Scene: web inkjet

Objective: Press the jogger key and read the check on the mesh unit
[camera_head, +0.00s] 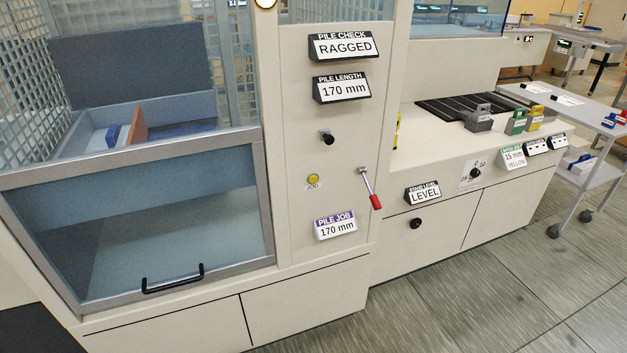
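The mesh unit (232,60) fills the left half, with mesh walls and a framed glass front (150,215). On its pale panel, the pile check sign (343,46) at the top reads RAGGED. Below it the pile length sign (342,88) reads 170 mm. The jogger key (313,180) is a round yellow button lower on the panel, with a small label under it that seems to read JOG. I cannot tell whether it is pressed in. The pile job sign (336,226) reads 170 mm. Neither of my grippers is in view.
A black knob (327,138) and a red-tipped lever (370,189) stick out near the yellow button. A black handle (173,280) is on the glass front. A lower counter (450,150) with signs and coloured blocks stands right, then a wheeled cart (590,125). The floor in front is clear.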

